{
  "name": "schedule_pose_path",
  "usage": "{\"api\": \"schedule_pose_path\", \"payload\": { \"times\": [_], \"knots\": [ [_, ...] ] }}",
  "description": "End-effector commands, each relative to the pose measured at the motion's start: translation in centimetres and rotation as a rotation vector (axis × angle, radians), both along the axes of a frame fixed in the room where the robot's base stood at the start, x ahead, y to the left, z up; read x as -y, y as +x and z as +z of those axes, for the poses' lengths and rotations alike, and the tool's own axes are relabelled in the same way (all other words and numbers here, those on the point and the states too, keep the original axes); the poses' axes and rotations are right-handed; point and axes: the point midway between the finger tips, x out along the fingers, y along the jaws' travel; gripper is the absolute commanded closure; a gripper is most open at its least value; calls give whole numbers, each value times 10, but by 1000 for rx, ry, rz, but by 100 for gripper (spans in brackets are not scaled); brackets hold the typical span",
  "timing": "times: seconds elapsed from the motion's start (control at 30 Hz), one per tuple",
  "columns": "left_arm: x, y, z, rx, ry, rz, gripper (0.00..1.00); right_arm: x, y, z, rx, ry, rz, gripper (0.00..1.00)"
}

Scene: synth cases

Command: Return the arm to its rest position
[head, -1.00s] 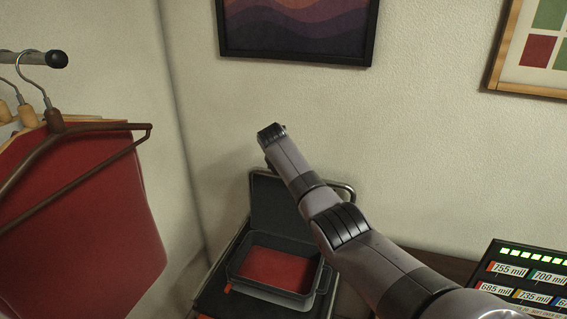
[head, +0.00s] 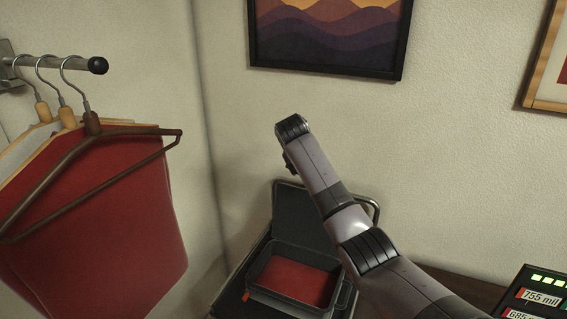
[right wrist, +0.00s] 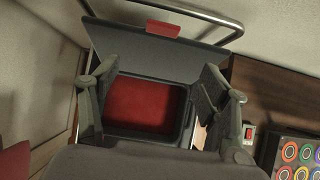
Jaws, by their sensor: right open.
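My right arm comes in from the lower right in the head view and reaches up over an open dark case. Its gripper is mostly hidden behind the wrist in that view. In the right wrist view my right gripper (right wrist: 163,95) is open and empty, with its two fingers apart on either side of the case's red-lined tray. The open case (head: 294,275) has a dark raised lid and a red inside; it also shows in the right wrist view (right wrist: 150,52). My left gripper is not in view.
Red cloths (head: 110,215) hang on hangers from a rail (head: 70,62) at the left. A framed picture (head: 325,40) hangs on the wall. A panel with lit green lights (head: 540,295) stands at the lower right. A metal rail (right wrist: 190,12) runs behind the case.

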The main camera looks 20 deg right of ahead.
Motion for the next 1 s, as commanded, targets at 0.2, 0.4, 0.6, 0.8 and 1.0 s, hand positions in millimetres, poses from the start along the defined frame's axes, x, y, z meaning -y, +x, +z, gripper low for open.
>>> {"api": "schedule_pose_path", "payload": {
  "times": [0.2,0.4,0.6,0.8,1.0],
  "knots": [
    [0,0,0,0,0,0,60,-3,-2,-7,5,9,-10,30],
    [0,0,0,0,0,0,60,-36,-32,-78,89,129,-165,30],
    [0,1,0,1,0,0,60,-87,-108,-169,213,363,-465,30],
    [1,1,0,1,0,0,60,-131,-208,-229,298,605,-828,30],
    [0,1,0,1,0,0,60,-163,-311,-251,352,810,-1227,30]
  ]
}}
